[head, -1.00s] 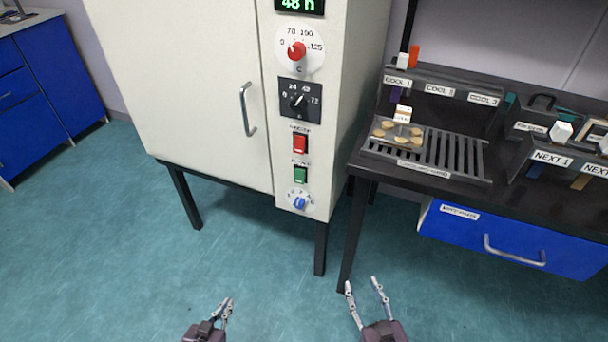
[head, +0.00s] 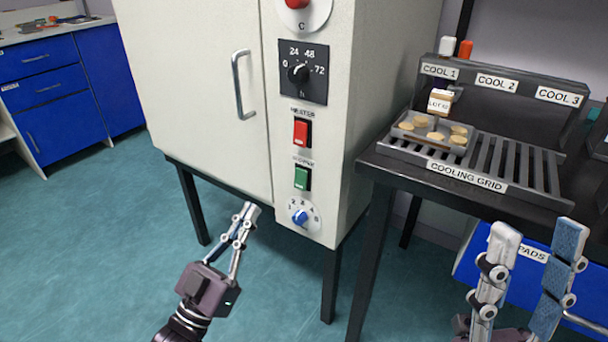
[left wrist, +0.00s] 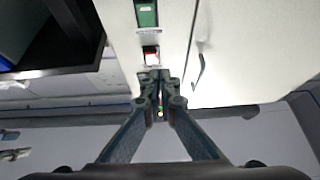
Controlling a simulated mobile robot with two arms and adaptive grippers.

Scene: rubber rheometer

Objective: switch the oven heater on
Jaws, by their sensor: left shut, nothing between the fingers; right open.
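The white oven (head: 205,80) stands at the centre of the head view, with its control panel on the narrow right part of the front. The red heater switch (head: 301,133) sits above the green blower switch (head: 302,178). In the left wrist view the red switch (left wrist: 151,52) is just beyond my fingertips, next to the green switch (left wrist: 147,15). My left gripper (head: 248,212) is shut and empty, below and left of the switches, apart from the panel in the head view. My right gripper (head: 535,240) is open and empty at the lower right, in front of the bench.
A black timer dial (head: 299,73) is above the switches and a blue knob (head: 300,216) below them. The oven door handle (head: 243,84) juts out at left. The dark bench with the cooling grid (head: 480,185) and a blue drawer (head: 470,256) is at right.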

